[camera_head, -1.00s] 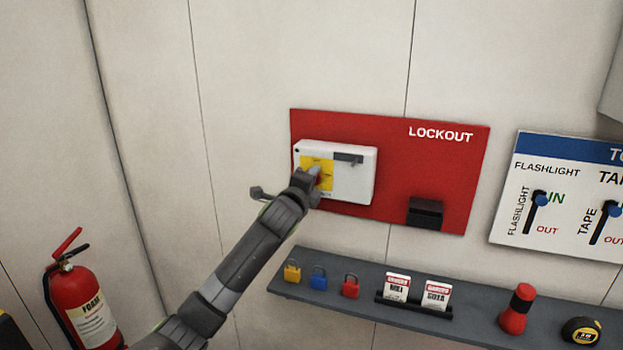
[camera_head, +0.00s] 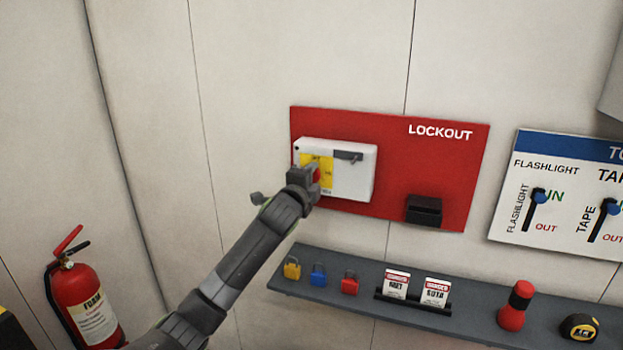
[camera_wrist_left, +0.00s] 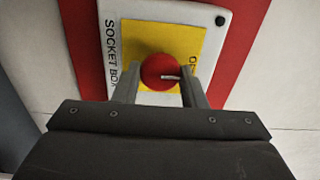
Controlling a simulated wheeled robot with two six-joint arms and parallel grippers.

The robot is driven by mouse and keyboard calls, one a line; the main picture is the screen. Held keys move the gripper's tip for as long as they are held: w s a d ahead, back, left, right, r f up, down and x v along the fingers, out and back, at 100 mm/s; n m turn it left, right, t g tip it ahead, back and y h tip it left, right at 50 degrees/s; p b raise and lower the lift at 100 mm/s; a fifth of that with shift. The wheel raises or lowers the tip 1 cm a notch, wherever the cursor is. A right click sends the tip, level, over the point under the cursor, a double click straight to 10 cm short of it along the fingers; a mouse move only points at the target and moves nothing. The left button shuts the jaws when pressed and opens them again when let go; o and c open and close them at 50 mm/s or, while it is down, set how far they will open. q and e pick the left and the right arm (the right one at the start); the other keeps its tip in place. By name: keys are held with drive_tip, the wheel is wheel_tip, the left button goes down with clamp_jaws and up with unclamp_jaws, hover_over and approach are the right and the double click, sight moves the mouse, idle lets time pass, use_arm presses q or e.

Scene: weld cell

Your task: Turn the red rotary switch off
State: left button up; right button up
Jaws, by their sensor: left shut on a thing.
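The red rotary switch (camera_wrist_left: 162,73) sits on a yellow plate (camera_wrist_left: 190,38) on the white socket box (camera_head: 352,178). In the left wrist view the red knob lies between the two fingers of my left gripper (camera_wrist_left: 160,88), which is shut on it. A pale mark on the knob points right, toward the partly hidden lettering on the plate. My right gripper is not in view.
The box hangs on the red LOCKOUT board (camera_head: 440,165), with a black holder (camera_head: 424,211) at its right. Below is a grey shelf (camera_head: 450,325) with padlocks (camera_head: 318,275), tags (camera_head: 436,291), a flashlight (camera_head: 516,306) and a tape measure (camera_head: 579,327). A fire extinguisher (camera_head: 90,300) stands at left.

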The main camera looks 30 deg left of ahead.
use_arm(q)
drive_tip(key=o, duration=1)
drive_tip(key=shift+s, duration=0.1)
drive_tip(key=shift+b+v, duration=2.5)
drive_tip(key=shift+v, duration=6.15)
drive_tip(key=shift+a+f, duration=0.1)
drive_tip(key=shift+f, duration=0.1)
